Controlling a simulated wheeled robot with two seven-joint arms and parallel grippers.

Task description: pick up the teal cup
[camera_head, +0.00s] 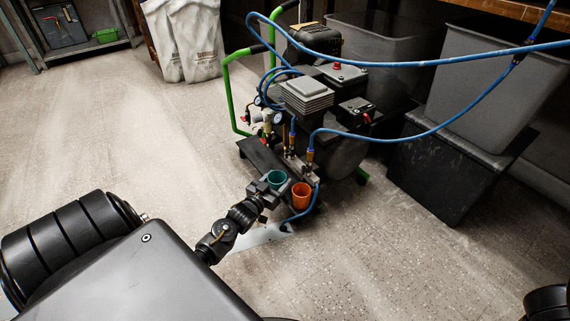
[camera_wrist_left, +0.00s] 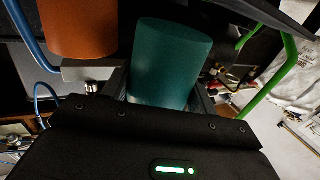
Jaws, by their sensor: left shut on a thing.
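The teal cup (camera_head: 275,179) is near the middle of the head view, in front of the compressor. My left gripper (camera_head: 265,187) is shut on it. In the left wrist view the teal cup (camera_wrist_left: 172,62) stands between the two fingers of the left gripper (camera_wrist_left: 165,88). An orange cup (camera_head: 301,195) is just right of the teal cup in the head view, and the orange cup also shows at the upper left of the wrist view (camera_wrist_left: 78,28). I cannot tell whether the teal cup is clear of what is under it. My right gripper is not in view.
A compressor (camera_head: 309,97) with a green handle (camera_head: 228,90) and blue hoses (camera_head: 430,61) stands behind the cups. Large grey bins (camera_head: 490,85) and a dark box (camera_head: 452,165) are at the right. The floor at the left is clear.

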